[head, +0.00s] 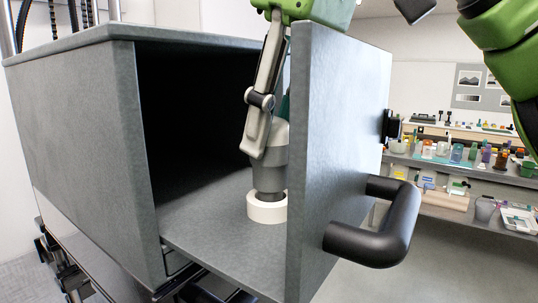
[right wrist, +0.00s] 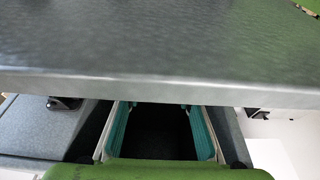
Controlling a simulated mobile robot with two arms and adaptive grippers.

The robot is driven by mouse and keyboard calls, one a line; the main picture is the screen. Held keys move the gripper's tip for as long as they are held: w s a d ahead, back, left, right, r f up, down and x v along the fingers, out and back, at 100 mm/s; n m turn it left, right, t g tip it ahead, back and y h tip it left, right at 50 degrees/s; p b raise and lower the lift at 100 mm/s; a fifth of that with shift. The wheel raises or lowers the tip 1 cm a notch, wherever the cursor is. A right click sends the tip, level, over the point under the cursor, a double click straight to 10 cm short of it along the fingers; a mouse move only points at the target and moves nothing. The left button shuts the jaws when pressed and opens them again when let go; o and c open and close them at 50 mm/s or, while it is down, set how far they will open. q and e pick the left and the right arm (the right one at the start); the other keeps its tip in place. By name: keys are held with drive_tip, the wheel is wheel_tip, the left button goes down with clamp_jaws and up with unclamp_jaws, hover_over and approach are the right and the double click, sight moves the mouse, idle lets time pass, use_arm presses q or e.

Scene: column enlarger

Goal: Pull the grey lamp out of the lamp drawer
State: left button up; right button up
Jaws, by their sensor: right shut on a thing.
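The grey lamp (head: 268,172) stands upright in the open lamp drawer (head: 215,240), its narrow dark lower end inside a white ring (head: 267,208) on the drawer floor. My right gripper (head: 270,140) reaches down from above, behind the drawer's front panel (head: 335,130), and is shut on the lamp. The front panel hides part of the gripper and of the lamp's right side. In the right wrist view, the teal-lined fingers (right wrist: 160,135) show with a dark space between them; the lamp is not clear there. My left gripper is not in view.
The grey cabinet (head: 75,130) has a dark interior left of the lamp. A black handle (head: 385,235) sticks out from the drawer front. The cabinet's top edge (right wrist: 160,85) lies close in the right wrist view. Shelves with small goods (head: 460,160) stand far right.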

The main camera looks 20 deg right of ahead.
drive_tip(key=shift+r, duration=2.7)
